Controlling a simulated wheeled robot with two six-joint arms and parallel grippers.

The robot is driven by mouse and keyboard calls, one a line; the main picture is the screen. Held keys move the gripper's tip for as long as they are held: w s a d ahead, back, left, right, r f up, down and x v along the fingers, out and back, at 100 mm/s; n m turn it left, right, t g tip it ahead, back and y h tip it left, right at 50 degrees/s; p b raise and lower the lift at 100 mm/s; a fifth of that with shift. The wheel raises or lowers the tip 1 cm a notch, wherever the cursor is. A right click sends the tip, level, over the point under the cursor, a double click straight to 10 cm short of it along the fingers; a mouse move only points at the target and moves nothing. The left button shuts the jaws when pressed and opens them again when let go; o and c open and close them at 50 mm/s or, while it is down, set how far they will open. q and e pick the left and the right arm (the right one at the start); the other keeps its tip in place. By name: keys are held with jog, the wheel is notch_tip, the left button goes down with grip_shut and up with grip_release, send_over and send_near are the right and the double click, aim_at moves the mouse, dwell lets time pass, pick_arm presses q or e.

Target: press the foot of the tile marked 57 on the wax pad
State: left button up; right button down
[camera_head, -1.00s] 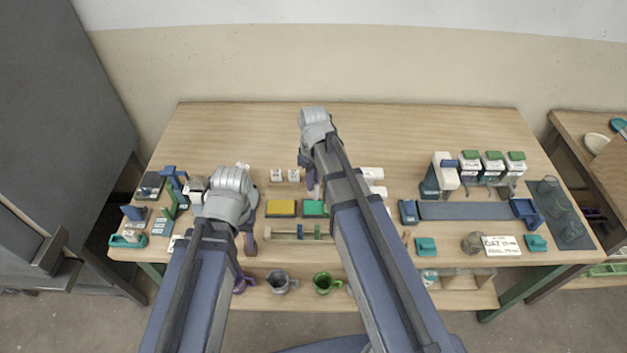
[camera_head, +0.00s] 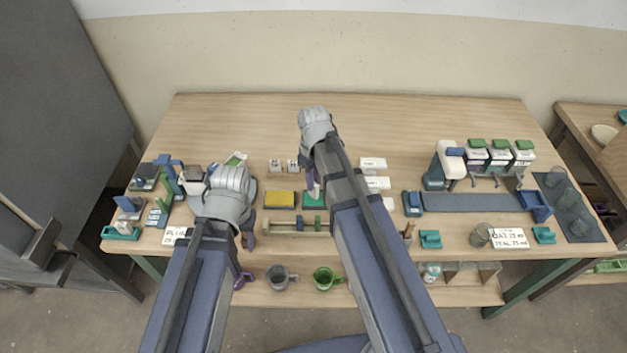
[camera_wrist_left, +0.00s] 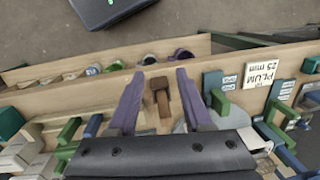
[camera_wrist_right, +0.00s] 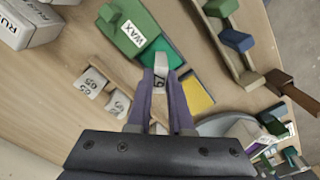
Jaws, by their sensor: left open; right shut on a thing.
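My right gripper (camera_wrist_right: 160,92) is shut on a small white tile marked 57 (camera_wrist_right: 160,66). In the right wrist view the tile's far end overlaps the teal-green wax pad (camera_wrist_right: 171,50), beside the green part labelled WAX (camera_wrist_right: 128,28); I cannot tell whether it touches. In the head view the right gripper (camera_head: 314,187) is over the wax pad (camera_head: 314,203) and hides part of it. My left gripper (camera_head: 248,238) is open and empty near the front table edge. In the left wrist view its purple fingers (camera_wrist_left: 160,88) stand either side of a brown wooden piece (camera_wrist_left: 161,103).
A yellow pad (camera_head: 279,200) lies left of the wax pad. Two other marked tiles (camera_wrist_right: 91,83) (camera_wrist_right: 118,103) stand in a wooden holder close by. A wooden rack (camera_head: 285,225) with coloured blocks lies in front. The back of the table (camera_head: 350,115) is clear.

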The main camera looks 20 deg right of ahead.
jog(key=shift+f+b, duration=0.65)
jog(key=shift+b, duration=0.05)
dwell(2.0)
jog(key=shift+r, duration=0.1)
notch_tip(320, 180, up, 6)
jog(key=p, duration=0.6)
dwell(0.6)
